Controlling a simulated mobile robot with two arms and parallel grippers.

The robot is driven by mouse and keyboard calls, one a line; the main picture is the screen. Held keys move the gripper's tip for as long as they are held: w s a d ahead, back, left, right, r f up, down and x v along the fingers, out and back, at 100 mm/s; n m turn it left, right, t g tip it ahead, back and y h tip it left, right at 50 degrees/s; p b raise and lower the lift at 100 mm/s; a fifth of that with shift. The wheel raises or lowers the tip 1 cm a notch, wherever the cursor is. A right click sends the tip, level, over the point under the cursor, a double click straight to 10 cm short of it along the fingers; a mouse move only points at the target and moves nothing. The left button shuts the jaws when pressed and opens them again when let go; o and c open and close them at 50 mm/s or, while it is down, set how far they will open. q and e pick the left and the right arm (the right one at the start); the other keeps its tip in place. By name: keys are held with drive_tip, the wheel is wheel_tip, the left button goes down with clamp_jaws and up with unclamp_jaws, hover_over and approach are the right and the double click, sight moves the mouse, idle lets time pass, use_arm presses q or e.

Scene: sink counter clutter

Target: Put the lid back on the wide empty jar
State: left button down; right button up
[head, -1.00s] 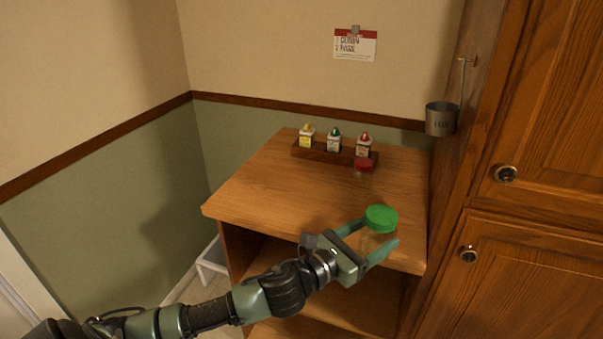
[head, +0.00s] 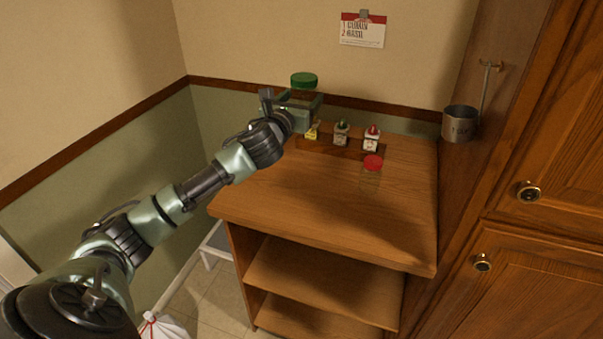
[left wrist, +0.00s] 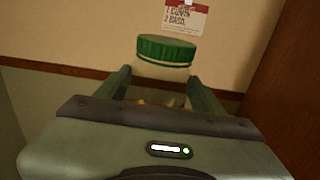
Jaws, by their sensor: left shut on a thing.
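A clear jar with a green lid (head: 304,80) is held up in the air by my left gripper (head: 304,97), above the back left of the wooden counter. In the left wrist view the green lid (left wrist: 167,49) sits on top of the clear jar (left wrist: 162,71), between the fingers of the left gripper (left wrist: 161,88). The jar is upright; its lower part is hidden by the gripper body. A second clear jar (head: 370,182) with a red lid (head: 373,162) on it stands on the counter. It looks empty. My right gripper is out of view.
Several small bottles with coloured tops, such as the red-topped one (head: 372,138), stand in a wooden rack (head: 362,150) at the counter's back. A metal cup (head: 459,124) hangs at the right. The counter's front (head: 330,215) is clear. Open shelves (head: 322,284) lie below.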

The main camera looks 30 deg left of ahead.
use_arm(q)
drive_tip(key=shift+r, duration=0.1)
wheel_tip(320, 180, down, 16)
drive_tip(key=b, duration=0.1)
idle(0.4)
drive_tip(key=shift+d+f+b, duration=0.1)
drive_tip(key=shift+f+b, duration=0.45)
drive_tip(key=shift+f, duration=1.5)
